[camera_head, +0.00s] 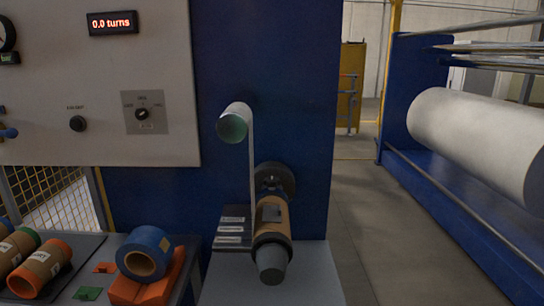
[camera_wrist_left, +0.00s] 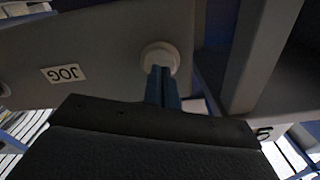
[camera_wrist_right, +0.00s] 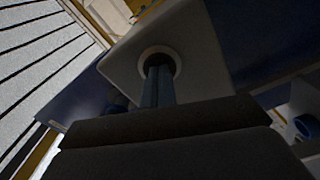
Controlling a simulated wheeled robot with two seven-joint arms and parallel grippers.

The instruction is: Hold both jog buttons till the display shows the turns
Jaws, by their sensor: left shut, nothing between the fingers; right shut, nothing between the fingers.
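The display (camera_head: 112,23) on the pale panel reads 0.0 turns in red. I cannot tell whether either button is pressed in. Neither gripper nor button shows in the head view.
A spindle with a brown core (camera_head: 272,222) stands below a pale roller (camera_head: 234,123) on the blue machine. A blue roll (camera_head: 146,252) sits on an orange stand (camera_head: 150,285), near orange-ended cores (camera_head: 40,268). A large white roll (camera_head: 480,135) is at the right. Open floor (camera_head: 400,230) lies between.

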